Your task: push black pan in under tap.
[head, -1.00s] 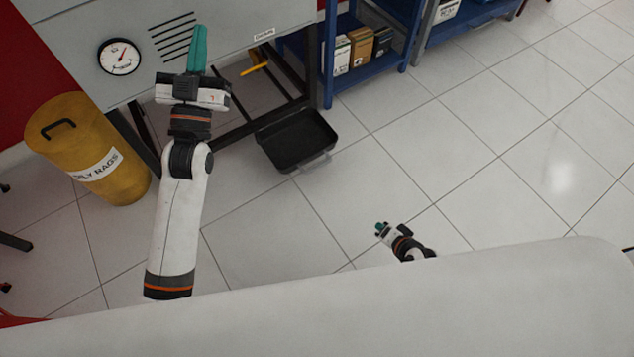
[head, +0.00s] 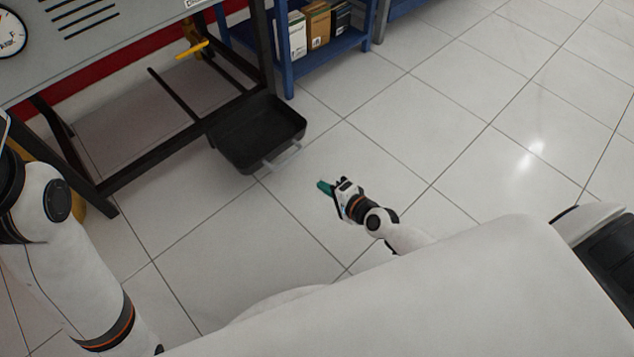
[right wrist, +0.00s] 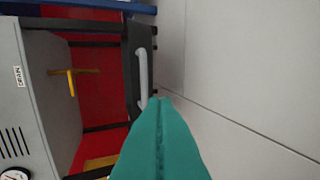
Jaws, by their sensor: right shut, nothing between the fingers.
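The black pan (head: 257,136) sits on the tiled floor at the front right leg of the grey engine stand, partly past its frame. Its light handle (head: 283,157) faces my right gripper. The yellow tap (head: 205,47) hangs under the stand, up and left of the pan. My right gripper (head: 322,187) is shut and empty, low over the floor and a little right of the handle. In the right wrist view its green fingertips (right wrist: 160,103) lie close to the handle (right wrist: 143,80); I cannot tell whether they touch. The left gripper is out of view.
The stand's dark legs and crossbars (head: 150,172) border the room under it. A blue shelf (head: 328,52) with boxes stands behind the pan. A yellow bin (head: 79,207) is mostly hidden behind my left arm. The floor at right is clear.

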